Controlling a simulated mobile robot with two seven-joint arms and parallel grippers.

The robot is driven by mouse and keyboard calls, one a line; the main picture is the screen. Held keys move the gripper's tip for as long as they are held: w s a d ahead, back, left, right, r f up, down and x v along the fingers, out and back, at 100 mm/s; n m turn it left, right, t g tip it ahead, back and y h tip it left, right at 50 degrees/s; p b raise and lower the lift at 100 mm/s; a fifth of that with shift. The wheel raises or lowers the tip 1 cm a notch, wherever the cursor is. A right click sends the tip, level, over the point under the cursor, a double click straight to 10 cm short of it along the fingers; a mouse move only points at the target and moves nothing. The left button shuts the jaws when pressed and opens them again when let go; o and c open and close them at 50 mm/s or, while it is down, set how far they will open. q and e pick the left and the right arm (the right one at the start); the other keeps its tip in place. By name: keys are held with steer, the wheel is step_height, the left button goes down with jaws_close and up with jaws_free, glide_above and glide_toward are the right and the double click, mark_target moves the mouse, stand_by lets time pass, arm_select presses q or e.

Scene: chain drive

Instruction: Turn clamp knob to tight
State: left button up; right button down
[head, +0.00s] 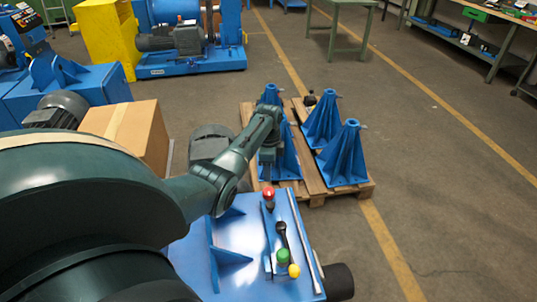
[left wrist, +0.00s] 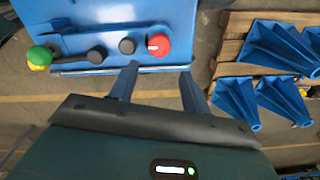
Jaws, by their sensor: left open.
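A red round knob (head: 268,192) with a white mark stands at the far end of a control strip on the blue machine bed (head: 190,262). In the left wrist view the red knob (left wrist: 158,45) is just beyond my fingertips, between their lines. Beside it are a small black knob (left wrist: 127,46), a black-handled lever (head: 282,230), a green knob (head: 283,256) and a yellow one (head: 294,270). Which is the clamp knob is not labelled. My left gripper (left wrist: 160,70) is open and empty, with no visible contact with the red knob. My right gripper is out of view.
A metal rail (head: 305,240) runs along the bed's edge beside the knobs. A wooden pallet (head: 316,190) with several blue stands (head: 343,155) is close behind. A cardboard box (head: 130,130) stands left of my arm.

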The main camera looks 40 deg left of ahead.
arm_select(q)
step_height(320, 180, up, 3)
steer(key=shift+r, duration=0.15)
steer(key=shift+s, duration=0.1)
stand_by(0.5)
steer(key=s+d+f+n+t+y, duration=0.2)
steer(key=s+d+f+n, duration=0.35)
steer(key=s+d, duration=0.8)
steer(key=s+d+r+n+t+h, duration=0.1)
steer(key=s+d+r+n, duration=0.15)
steer(key=s+d, duration=0.4)
steer(key=s+d+r+n+t+h, duration=0.1)
steer(key=s+d+r, duration=0.3)
steer(key=s, duration=0.5)
steer(key=w+d+f+t+h, duration=0.1)
steer(key=w+d+f+t, duration=0.1)
steer(key=f, duration=0.3)
steer(key=w+d+f+t+h, duration=0.1)
steer(key=w+d+f+t, duration=0.1)
steer(key=f, duration=0.3)
steer(key=shift+w+d+f+m+t+h, duration=0.15)
steer(key=shift+w+d+m+t+h, duration=0.25)
steer(key=shift+d+t, duration=0.4)
